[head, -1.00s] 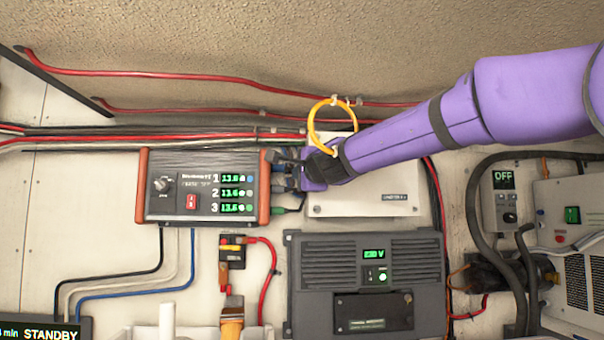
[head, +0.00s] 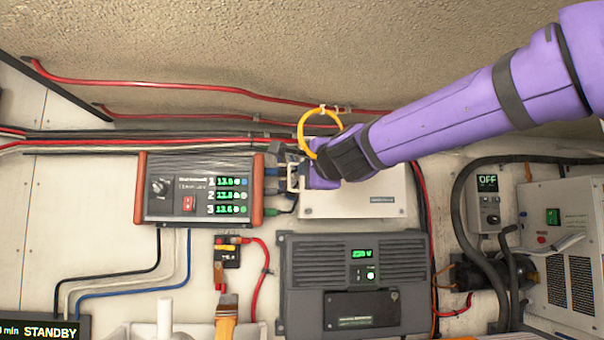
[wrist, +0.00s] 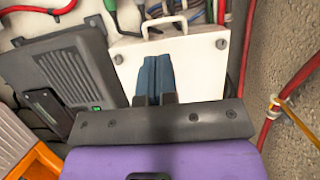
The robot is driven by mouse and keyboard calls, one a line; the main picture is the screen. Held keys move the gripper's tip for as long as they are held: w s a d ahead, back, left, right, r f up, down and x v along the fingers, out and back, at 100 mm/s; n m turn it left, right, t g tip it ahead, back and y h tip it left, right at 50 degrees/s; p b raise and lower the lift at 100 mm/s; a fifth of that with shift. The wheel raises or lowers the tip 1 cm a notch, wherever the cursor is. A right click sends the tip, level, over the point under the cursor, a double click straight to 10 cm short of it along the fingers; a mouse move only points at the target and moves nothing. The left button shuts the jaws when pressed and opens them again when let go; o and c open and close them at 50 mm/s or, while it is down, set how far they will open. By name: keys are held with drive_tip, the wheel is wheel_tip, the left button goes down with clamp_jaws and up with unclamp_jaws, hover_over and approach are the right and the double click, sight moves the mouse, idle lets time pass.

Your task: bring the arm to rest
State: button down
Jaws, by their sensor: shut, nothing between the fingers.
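My arm wears a purple sleeve and reaches in from the upper right of the head view. My gripper (head: 294,178) is at its end, in front of the left part of a white box (head: 352,197) and just right of the charger with three readouts (head: 199,188). In the wrist view the blue fingers of my gripper (wrist: 155,80) are together and empty, over the white box (wrist: 190,62). The white box has a handle (wrist: 164,27) at its edge. I cannot tell whether the fingers touch the box.
A dark grey inverter (head: 350,285) is below the white box. A yellow cable loop (head: 320,130) hangs close to my wrist. Red cables (head: 190,86) run along the wall. A small control box reading OFF (head: 488,205) and a white machine (head: 560,250) stand at right.

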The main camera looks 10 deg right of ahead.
drive_tip(key=s+d+f+n+g+h, duration=0.2)
drive_tip(key=s+d+f+n+g, duration=0.2)
drive_tip(key=s+d+f, duration=0.3)
drive_tip(key=s+d+f+n+g+h, duration=0.1)
drive_tip(key=s+d+f+n+g, duration=0.3)
drive_tip(key=s+f, duration=1)
drive_tip(key=s+d+f+n+g+h, duration=0.2)
drive_tip(key=s+d+f+n, duration=0.4)
drive_tip(key=s+d+f, duration=0.4)
drive_tip(key=shift+s+d+f+g+h, duration=0.35)
drive_tip(key=shift+s+g, duration=0.55)
drive_tip(key=shift+s, duration=0.3)
